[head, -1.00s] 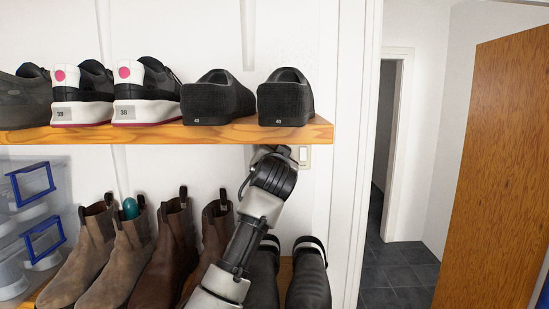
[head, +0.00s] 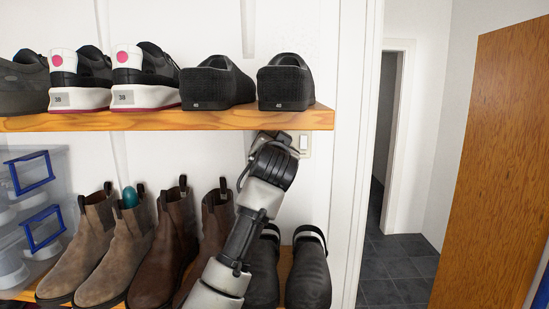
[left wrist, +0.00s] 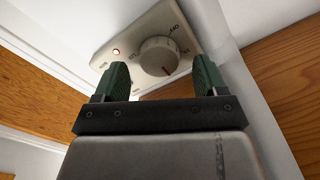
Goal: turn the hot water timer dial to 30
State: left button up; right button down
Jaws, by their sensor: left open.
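The timer dial (left wrist: 158,56) is a round grey-beige knob on a beige plate (left wrist: 118,42) in the left wrist view. A dark red pointer mark shows at its lower right edge. Printed labels surround it, tilted and too small to read surely. My left gripper (left wrist: 160,75) is open, its green fingers on either side of the dial. Whether they touch it I cannot tell. In the head view my left wrist and forearm reach up under the shelf and hide the gripper and the dial. My right gripper is not in view.
A wooden shelf (head: 160,121) with several shoes lies just above my wrist. Boots (head: 168,248) and dark clogs (head: 308,270) stand below. A small lit lamp (left wrist: 116,51) is beside the dial.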

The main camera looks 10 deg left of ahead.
pick_arm(q)
jog(key=s+d+b, duration=0.1)
jog(key=s+b, duration=0.3)
jog(key=s, duration=0.5)
jog(key=shift+d, duration=0.4)
jog(key=shift+f, duration=0.1)
